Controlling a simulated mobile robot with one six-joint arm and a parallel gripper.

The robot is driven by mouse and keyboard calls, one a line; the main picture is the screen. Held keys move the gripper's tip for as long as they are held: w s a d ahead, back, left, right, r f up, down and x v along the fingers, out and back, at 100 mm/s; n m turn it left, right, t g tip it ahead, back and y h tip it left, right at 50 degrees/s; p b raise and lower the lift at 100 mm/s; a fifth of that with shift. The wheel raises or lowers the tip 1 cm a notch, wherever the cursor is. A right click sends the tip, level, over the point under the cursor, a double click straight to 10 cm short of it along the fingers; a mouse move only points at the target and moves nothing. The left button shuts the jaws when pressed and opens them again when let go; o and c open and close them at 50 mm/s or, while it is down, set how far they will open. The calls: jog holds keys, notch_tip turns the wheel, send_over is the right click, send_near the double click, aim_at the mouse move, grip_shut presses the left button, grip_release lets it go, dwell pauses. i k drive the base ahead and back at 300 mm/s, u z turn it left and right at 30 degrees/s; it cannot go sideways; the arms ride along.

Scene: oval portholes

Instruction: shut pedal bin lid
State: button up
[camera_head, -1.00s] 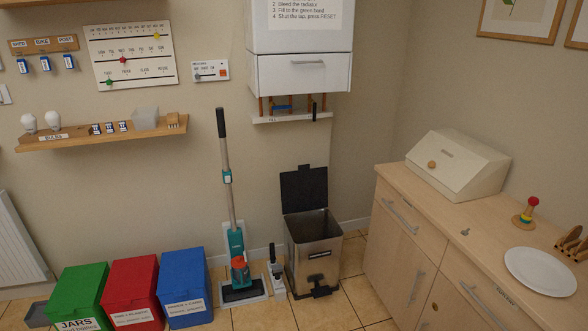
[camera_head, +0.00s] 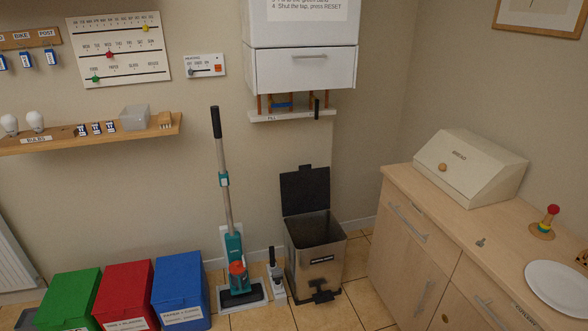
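The pedal bin (camera_head: 314,260) stands on the tiled floor against the back wall, a square metallic body with a dark inside. Its black lid (camera_head: 306,191) is open and stands upright at the back of the bin. The black pedal (camera_head: 322,293) sticks out at the front bottom. My gripper is not in view.
A wooden cabinet (camera_head: 410,240) with a bread box (camera_head: 470,168) on top stands to the right of the bin. A teal floor cleaner (camera_head: 236,262), a small brush in a holder (camera_head: 276,278) and blue, red and green boxes (camera_head: 180,288) stand to its left. Tiled floor shows in front.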

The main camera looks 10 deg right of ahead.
aim_at(306, 189)
jog(key=z, duration=0.05)
jog(key=i, duration=0.4)
jog(key=z, duration=0.05)
jog(key=k, duration=1.35)
jog(key=u, duration=0.4)
jog(key=i, duration=1.8)
jog(key=z, duration=0.1)
